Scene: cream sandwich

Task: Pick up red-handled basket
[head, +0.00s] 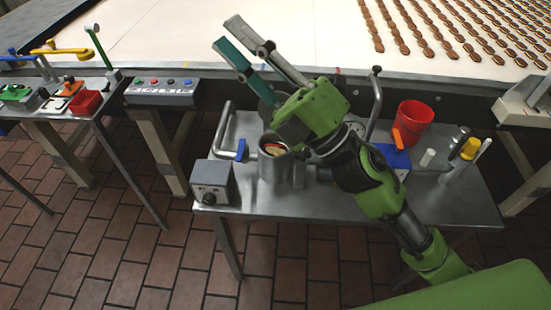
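My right gripper (229,34) reaches up and left over the steel table, its fingertips in front of the cream-coloured belt. Its two fingers, one grey and one teal, are apart with nothing between them. I cannot make out a basket with a clear red handle. A red bucket (415,118) stands at the back right of the steel table, to the right of my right arm. A grey metal pot (274,168) with something red and pale inside stands below the gripper. My arm hides part of the table. My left gripper is out of view.
The steel table (330,205) also holds a grey box with a knob (213,182), bent pipes and a blue block (395,158). A side table at left carries coloured tools and a red block (85,102). The belt (180,40) carries rows of brown cookies at right.

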